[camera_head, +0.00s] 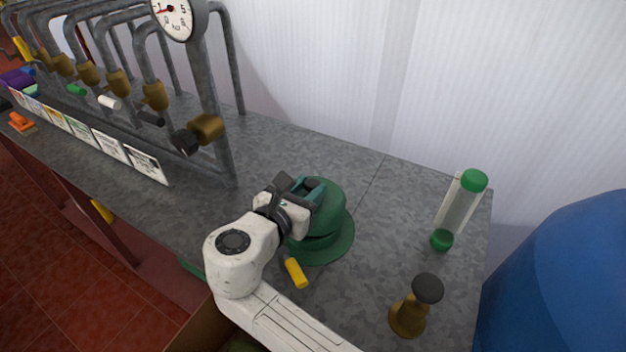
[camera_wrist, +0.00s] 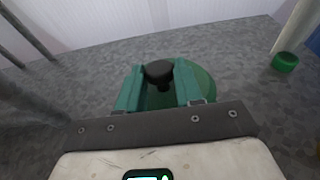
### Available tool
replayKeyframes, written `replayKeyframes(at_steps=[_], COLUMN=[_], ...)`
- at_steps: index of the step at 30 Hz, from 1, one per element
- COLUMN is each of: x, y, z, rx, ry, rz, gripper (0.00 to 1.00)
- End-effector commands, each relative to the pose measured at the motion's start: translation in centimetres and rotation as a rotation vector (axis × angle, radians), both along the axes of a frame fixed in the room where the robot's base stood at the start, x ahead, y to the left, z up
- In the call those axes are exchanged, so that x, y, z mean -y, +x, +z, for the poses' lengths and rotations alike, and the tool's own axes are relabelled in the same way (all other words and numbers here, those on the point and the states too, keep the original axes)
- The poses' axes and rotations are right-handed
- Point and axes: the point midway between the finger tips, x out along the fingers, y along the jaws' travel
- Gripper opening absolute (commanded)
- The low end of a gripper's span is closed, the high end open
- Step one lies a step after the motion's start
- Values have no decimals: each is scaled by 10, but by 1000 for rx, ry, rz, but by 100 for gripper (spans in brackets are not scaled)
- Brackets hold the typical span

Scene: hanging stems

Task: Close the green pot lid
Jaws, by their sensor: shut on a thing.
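The green pot (camera_head: 338,243) stands on the grey metal bench, partly hidden by my arm. Its rounded green lid (camera_head: 330,198) is above the wide round lower part; whether it is fully seated I cannot tell. A yellow-ended handle (camera_head: 296,273) sticks out at the pot's front. My gripper (camera_head: 304,187) is over the lid. In the wrist view its two teal fingers (camera_wrist: 159,88) are on either side of the lid's black knob (camera_wrist: 158,70) and shut on it. Part of the green rim (camera_wrist: 204,85) shows to the right of the fingers.
A pipe rack with brass valves (camera_head: 207,128) and a gauge (camera_head: 173,18) stands left. A clear tube with green ends (camera_head: 473,181) and a brass piece with a dark knob (camera_head: 409,315) stand right. A blue barrel (camera_head: 560,275) is beyond. Bare bench (camera_head: 375,215) lies between pot and tube.

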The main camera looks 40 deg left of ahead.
Motion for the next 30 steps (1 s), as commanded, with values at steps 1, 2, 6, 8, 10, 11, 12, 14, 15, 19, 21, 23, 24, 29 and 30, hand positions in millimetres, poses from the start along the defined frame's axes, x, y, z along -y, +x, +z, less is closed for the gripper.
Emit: replayKeyframes(at_steps=[1,2,6,8,10,11,12,14,15,19,21,23,24,29,30], x=[1,1,2,3,3,3,3,3,3,4,4,4,4,4,4], y=[-2,-4,-9,-11,-13,-13,-14,-14,-14,-15,-15,-15,-15,-16,-15], z=[-7,-9,-14,-16,-19,-19,-20,-21,-22,-23,-24,-24,-25,-25,-25], rx=[23,40,36,34,33,33,33,33,32,30,29,28,28,27,29], ry=[3,7,9,7,7,6,6,6,6,4,3,3,3,1,2], rz=[1,1,1,1,0,0,0,0,0,1,1,1,1,0,0], gripper=[0,0,0,0,0,0,0,0,0,0,0,0,0,41,45])
